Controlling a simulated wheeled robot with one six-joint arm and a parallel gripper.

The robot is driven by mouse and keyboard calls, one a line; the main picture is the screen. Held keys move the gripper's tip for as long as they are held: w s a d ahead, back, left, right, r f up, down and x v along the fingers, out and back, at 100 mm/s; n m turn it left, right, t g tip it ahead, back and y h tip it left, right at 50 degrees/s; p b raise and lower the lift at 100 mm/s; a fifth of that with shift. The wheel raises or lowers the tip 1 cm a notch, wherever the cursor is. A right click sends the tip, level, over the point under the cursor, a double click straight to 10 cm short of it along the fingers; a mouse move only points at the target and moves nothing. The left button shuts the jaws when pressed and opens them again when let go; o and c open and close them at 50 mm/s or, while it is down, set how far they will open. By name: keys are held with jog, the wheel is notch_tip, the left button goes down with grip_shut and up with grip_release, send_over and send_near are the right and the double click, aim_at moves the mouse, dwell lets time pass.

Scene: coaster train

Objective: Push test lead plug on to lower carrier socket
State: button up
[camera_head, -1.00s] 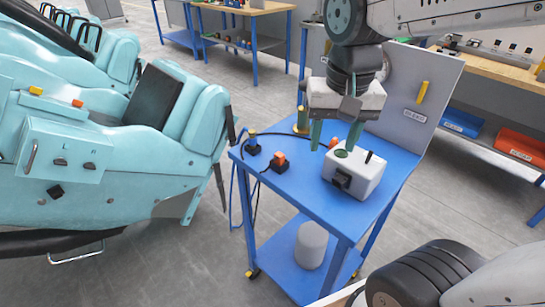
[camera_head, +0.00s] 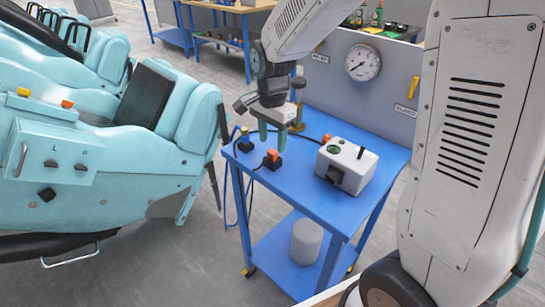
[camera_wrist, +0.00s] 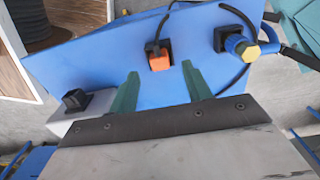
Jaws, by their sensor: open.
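An orange-and-black plug (camera_head: 271,160) sits on the blue cart top, with a dark cable near it. It shows in the wrist view (camera_wrist: 159,58) just beyond the fingertips, roughly between them.
A white tester box (camera_head: 346,165) stands on the blue cart (camera_head: 300,190), right of the plugs. The teal coaster car (camera_head: 110,150) is at left, with a floor gap between it and the cart. A grey panel with a gauge (camera_head: 363,62) stands behind.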

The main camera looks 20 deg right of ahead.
aim_at(272, 151)
notch_tip(272, 151, down, 4)
jog(key=shift+r, duration=0.25)
jog(key=shift+c, duration=0.3)
grip_shut()
jog(key=shift+r, duration=0.1)
